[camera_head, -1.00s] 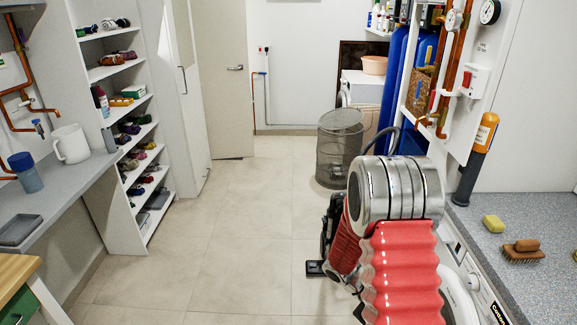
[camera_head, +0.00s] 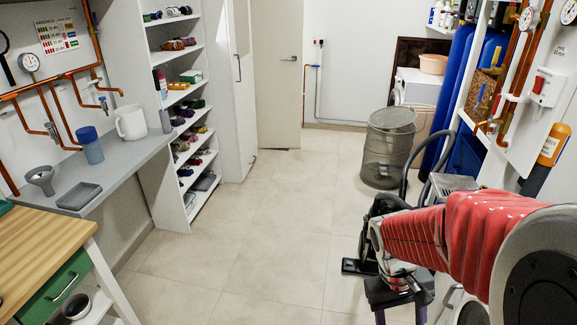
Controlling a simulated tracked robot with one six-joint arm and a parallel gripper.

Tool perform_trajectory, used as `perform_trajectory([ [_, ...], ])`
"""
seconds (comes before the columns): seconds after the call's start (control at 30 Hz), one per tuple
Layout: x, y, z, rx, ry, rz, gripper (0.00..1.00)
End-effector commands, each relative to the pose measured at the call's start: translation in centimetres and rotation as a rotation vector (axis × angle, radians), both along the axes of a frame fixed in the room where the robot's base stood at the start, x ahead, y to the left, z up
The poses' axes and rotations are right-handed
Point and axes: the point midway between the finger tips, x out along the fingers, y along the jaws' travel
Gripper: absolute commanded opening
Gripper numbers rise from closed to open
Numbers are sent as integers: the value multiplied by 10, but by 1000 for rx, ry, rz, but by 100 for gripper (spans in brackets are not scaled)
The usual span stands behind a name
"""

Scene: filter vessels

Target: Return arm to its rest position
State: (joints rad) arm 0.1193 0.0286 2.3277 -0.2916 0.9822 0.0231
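My red arm comes in from the right edge, with a large grey joint close to the camera. It reaches left to a silver wrist. My gripper (camera_head: 400,312) hangs below the wrist, dark with two purplish fingers pointing down. The fingers stand apart, with only floor showing between them. They run to the bottom edge of the picture, so their tips may be cut off. I see nothing held.
A black upright cleaner-like machine (camera_head: 357,267) stands right behind my wrist, partly hidden by it. A wire mesh bin (camera_head: 388,160) stands beyond. Blue cylinders (camera_head: 451,95) and a pipe panel are at right. A wooden-topped table (camera_head: 35,252) and grey counter (camera_head: 120,165) are at left. The middle floor is clear.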

Motion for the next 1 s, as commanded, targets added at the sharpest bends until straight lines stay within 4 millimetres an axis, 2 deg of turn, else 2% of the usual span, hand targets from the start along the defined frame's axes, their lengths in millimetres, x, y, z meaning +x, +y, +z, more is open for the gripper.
perform_trajectory([
  [0.5, -6, 57, 67, 138, -315, -47, 56],
  [0.8, -17, 81, 105, 200, -478, -52, 56],
  [1.0, -26, 90, 132, 216, -584, -30, 56],
])
